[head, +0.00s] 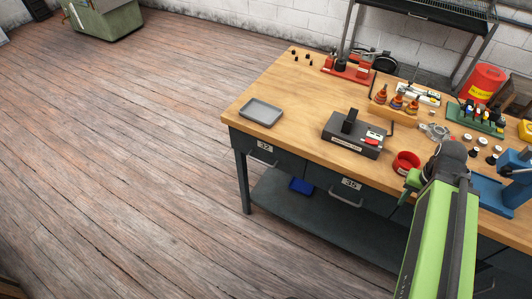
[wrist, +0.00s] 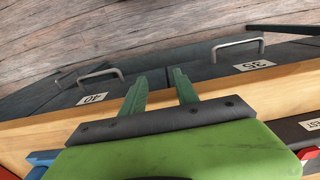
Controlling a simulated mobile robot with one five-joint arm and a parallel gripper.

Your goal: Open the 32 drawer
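The 32 drawer (head: 285,161) is the leftmost drawer under the bench top in the head view. It looks shut, with a white label (head: 264,147) and a curved metal handle (head: 262,160). It cannot be made out in the wrist view. My gripper (wrist: 160,76) has its two green fingers apart with nothing between them. It is over the bench's front edge, between the 40 drawer's handle (wrist: 98,73) and the 35 drawer's handle (wrist: 238,44). In the head view, my arm stands well to the right of the 32 drawer, and its fingers cannot be made out.
The 35 drawer (head: 351,184) is beside the 32 drawer. The wooden bench top (head: 290,95) holds a grey tray (head: 261,112), a black device (head: 352,136) and a red cup (head: 405,162). A blue bin (head: 301,186) sits on the lower shelf. The floor (head: 130,150) at left is clear.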

